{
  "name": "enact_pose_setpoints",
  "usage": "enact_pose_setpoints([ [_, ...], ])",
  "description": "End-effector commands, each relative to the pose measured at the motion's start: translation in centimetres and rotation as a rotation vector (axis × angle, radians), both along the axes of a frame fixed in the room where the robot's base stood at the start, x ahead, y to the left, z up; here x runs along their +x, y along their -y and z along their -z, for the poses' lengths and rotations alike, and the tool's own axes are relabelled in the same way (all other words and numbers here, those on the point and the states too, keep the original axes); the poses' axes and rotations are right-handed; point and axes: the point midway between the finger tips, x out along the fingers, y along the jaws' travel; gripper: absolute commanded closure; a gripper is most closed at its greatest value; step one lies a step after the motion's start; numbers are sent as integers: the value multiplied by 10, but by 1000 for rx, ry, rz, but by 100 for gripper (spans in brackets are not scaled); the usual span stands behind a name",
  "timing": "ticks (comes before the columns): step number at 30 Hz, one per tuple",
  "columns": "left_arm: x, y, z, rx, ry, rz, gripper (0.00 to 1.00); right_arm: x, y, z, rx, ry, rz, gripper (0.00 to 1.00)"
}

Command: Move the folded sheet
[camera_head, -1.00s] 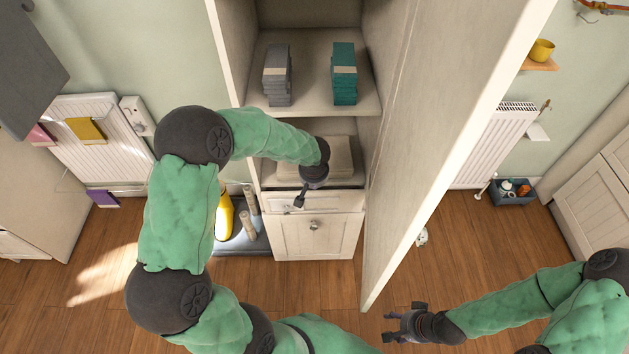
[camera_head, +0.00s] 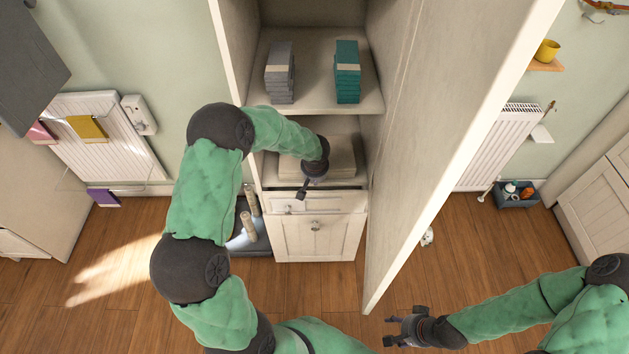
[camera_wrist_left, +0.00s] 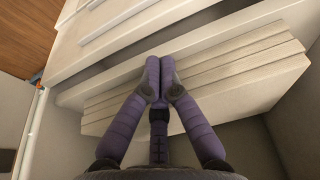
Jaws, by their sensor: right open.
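The folded sheet (camera_head: 337,163) is a flat beige stack on the lower shelf of the tall cabinet, partly hidden behind my left wrist. In the left wrist view its layered edge (camera_wrist_left: 245,75) runs across the middle. My left gripper (camera_head: 301,190) is at the sheet's front edge, small and dark in the head view. In the left wrist view its purple fingers (camera_wrist_left: 160,75) converge at the tips in front of the sheet's edge; whether they grip it cannot be told. My right gripper (camera_head: 388,328) is open and empty over the floor at the lower right.
The open cabinet door (camera_head: 440,150) stands to the right of the shelves. Grey (camera_head: 280,80) and teal (camera_head: 347,80) stacks lie on the shelf above. A drawer (camera_head: 325,203) is below the sheet.

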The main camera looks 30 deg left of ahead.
Motion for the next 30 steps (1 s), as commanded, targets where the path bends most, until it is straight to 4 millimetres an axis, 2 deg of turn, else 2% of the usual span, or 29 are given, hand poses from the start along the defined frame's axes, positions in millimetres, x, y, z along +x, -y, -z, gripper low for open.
enact_pose_setpoints([
  [5, 2, -1, 0, 0, 1, -1, 100, 0, 0, 0, 0, 0, 0, 43],
  [12, 26, -16, 0, 1, 2, -2, 100, 0, 0, 1, 0, 0, 0, 43],
  [15, 30, -19, -1, 0, 3, -2, 100, 0, 0, 1, 0, 0, 0, 43],
  [30, 30, -20, 0, 0, 1, 1, 100, 0, 0, 4, 0, 0, 0, 43],
])
